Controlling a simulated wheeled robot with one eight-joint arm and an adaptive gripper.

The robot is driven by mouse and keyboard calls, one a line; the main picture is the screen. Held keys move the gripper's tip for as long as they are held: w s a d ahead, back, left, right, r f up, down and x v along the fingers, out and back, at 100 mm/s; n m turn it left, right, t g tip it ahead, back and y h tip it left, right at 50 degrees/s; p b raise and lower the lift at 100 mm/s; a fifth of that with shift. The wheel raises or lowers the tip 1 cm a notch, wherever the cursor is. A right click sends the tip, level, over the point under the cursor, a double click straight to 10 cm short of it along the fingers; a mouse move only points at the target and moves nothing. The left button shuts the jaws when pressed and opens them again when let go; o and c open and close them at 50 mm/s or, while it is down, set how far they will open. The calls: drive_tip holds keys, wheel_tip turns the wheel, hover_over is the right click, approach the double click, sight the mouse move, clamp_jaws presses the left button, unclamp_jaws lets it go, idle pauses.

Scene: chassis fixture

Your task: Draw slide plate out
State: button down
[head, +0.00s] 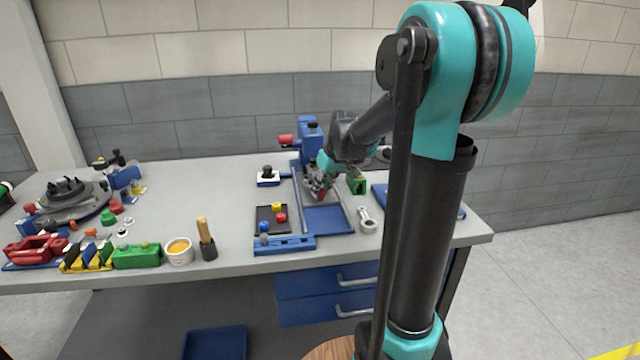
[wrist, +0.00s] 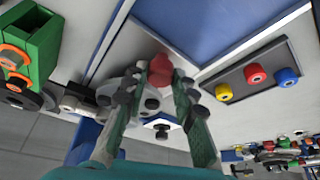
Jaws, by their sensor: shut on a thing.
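My gripper (head: 321,190) reaches down over the fixture on the bench, between its two pale rails. In the wrist view its fingers (wrist: 160,85) are closed around a red knob (wrist: 160,66). The knob stands on a pale grey plate (wrist: 128,48), which seems to be the slide plate. A flat blue bed (head: 328,219) shows between the rails on the near side of my gripper, and also in the wrist view (wrist: 200,22). The fingers and arm hide much of the plate, so I cannot tell how far it sits along the rails.
A black tray (head: 264,215) with red, yellow and blue knobs lies left of the rails. A blue bar (head: 284,246) lies in front. A green block (head: 357,185) and a pale ring-ended part (head: 368,221) stand right. A blue post (head: 310,138) rises behind.

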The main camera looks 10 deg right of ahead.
drive_tip(key=s, duration=1.1)
drive_tip(key=shift+s, duration=0.2)
drive_tip(key=c, duration=1.3)
unclamp_jaws()
drive_tip(key=shift+o, duration=0.5)
drive_tip(key=shift+r, duration=0.2)
drive_tip(key=v, duration=1.1)
drive_tip(key=shift+r, duration=0.3)
drive_tip(key=shift+s+d, duration=0.1)
